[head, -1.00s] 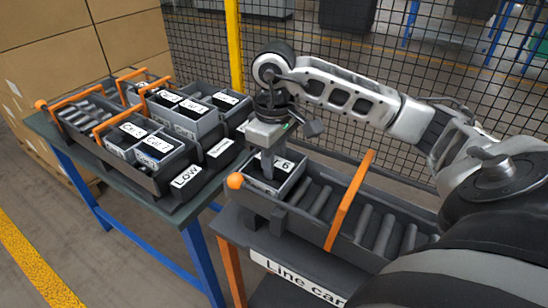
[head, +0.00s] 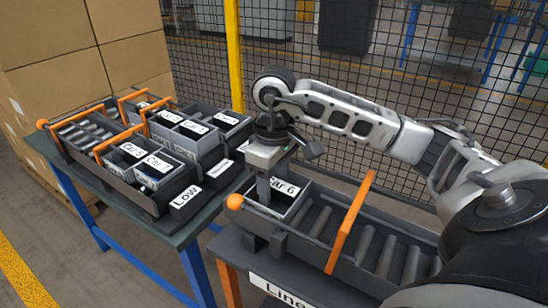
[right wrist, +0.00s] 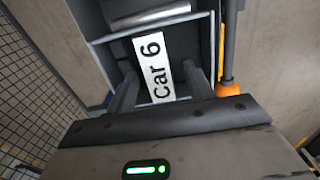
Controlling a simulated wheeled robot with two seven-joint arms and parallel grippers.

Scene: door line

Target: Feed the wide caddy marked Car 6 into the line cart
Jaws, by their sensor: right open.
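The wide caddy marked Car 6 (head: 287,188) sits in the left end of the lane on the line cart (head: 320,257), behind the end with the orange ball. Its white label also shows in the right wrist view (right wrist: 154,66). My right gripper (head: 263,190) points down at the caddy's left end, with its fingers spread. In the right wrist view the right gripper (right wrist: 162,92) has one finger on each side of the label's lower end. Whether the fingers touch the caddy is hard to tell. My left gripper is not in view.
Rollers (head: 365,245) lie bare to the right of the caddy, with an orange bar (head: 350,222) slanting across the lane. A table (head: 190,232) on the left holds several grey caddies (head: 150,165) in lanes, one marked Low (head: 187,198). A mesh fence (head: 390,90) stands behind.

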